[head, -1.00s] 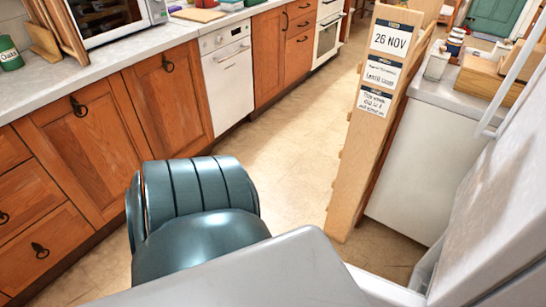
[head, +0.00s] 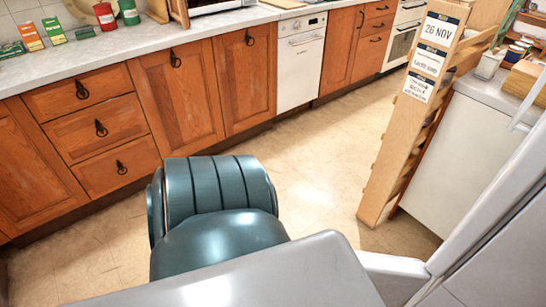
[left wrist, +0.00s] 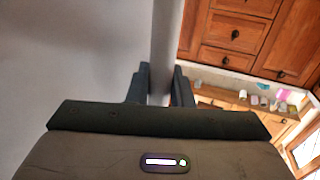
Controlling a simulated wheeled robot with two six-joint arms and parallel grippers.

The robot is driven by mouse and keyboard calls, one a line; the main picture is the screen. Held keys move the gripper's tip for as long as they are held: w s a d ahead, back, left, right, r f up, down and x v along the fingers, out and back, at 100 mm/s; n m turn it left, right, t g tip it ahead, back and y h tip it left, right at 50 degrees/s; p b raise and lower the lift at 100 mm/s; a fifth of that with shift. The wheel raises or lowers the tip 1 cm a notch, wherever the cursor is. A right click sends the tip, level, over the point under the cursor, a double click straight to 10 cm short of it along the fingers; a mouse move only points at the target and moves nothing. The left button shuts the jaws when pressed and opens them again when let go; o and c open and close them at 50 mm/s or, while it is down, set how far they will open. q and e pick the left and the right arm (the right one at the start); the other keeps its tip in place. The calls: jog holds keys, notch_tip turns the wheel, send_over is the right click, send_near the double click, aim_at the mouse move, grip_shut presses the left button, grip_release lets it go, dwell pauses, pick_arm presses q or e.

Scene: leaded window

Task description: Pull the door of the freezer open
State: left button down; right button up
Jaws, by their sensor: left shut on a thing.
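In the left wrist view, my left gripper (left wrist: 160,88) is shut on a grey vertical bar (left wrist: 164,40), which looks like the freezer door handle. A smooth grey surface (left wrist: 70,60), likely the door's face, fills the left side. In the head view, a tall pale appliance (head: 497,240), likely the freezer, stands at the lower right. A white bar handle (head: 520,121) shows beside it near the right edge. My left gripper is hidden in the head view, so how far the door stands open cannot be told. My right gripper is in neither view.
Wooden cabinets (head: 95,130) and a white dishwasher (head: 300,68) line the far side under a grey worktop (head: 150,47). A wooden rack with labels (head: 415,130) stands left of a white unit (head: 450,165). Tiled floor (head: 310,170) between them is clear.

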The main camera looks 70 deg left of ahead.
pick_arm(q)
jog(key=shift+s, duration=0.1)
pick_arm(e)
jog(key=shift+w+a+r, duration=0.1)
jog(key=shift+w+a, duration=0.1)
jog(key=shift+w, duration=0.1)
pick_arm(q)
jog(key=c, duration=1.3)
grip_release()
jog(key=shift+c, duration=0.2)
jog(key=shift+d, duration=0.1)
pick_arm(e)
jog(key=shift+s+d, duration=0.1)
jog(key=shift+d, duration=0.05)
